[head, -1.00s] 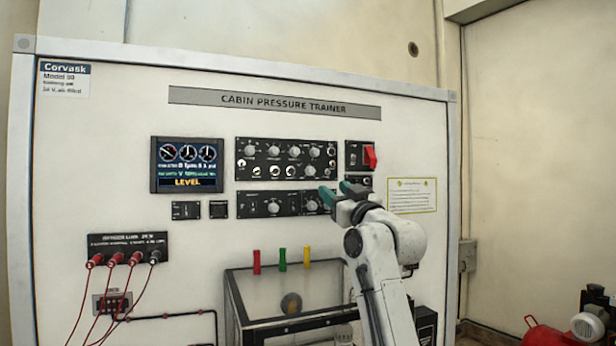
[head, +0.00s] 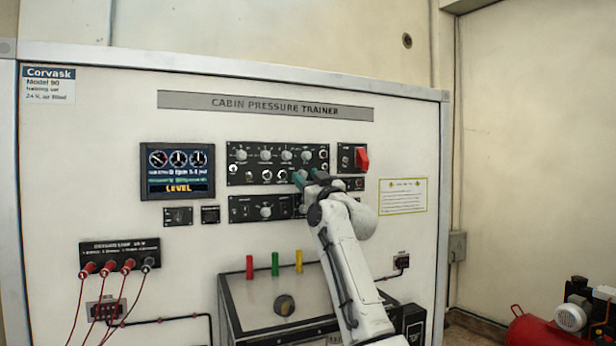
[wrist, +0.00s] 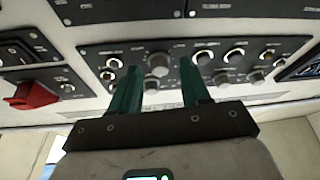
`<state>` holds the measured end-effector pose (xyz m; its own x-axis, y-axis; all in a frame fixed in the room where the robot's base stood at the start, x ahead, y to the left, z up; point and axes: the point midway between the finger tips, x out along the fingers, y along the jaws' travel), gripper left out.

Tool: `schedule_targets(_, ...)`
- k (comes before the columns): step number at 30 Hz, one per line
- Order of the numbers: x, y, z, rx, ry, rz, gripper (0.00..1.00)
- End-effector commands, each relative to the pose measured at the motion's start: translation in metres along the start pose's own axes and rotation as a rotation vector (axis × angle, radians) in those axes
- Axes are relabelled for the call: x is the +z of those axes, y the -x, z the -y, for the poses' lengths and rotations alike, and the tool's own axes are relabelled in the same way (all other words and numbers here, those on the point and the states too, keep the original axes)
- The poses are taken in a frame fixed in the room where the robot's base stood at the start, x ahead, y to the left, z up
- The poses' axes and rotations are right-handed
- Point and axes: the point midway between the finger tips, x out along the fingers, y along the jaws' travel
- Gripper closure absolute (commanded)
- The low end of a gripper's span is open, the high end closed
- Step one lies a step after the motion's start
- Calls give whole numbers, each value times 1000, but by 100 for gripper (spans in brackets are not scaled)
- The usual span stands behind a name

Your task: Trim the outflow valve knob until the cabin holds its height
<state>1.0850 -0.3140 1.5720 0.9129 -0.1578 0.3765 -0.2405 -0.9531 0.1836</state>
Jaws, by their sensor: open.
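My gripper (head: 309,176) is open, its two green fingers pointing at the lower right of the upper black knob panel (head: 236,154). In the wrist view my gripper (wrist: 160,68) has a large grey knob (wrist: 158,63) between its fingertips in the picture; I cannot tell whether they touch it. The panel labels are too small to read, so I cannot tell which knob is the outflow valve. The display (head: 178,171) shows several round dials and the yellow word LEVEL. A lower panel with a round knob (head: 265,212) is partly hidden by my arm.
A red switch (head: 361,158) sits right of the knob panel, also in the wrist view (wrist: 34,95). Several smaller knobs crowd the panel.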

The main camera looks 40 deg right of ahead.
Motion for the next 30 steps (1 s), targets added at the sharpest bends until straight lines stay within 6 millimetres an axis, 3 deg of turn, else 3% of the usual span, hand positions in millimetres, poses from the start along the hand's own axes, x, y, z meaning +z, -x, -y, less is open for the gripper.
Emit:
schedule_targets(8, 1, 0, 0, 0, 0, 1, 55)
schedule_targets(22, 1, 0, 0, 0, -1, 1, 100)
schedule_targets(30, 0, -1, 2, 12, -35, -1, 100)
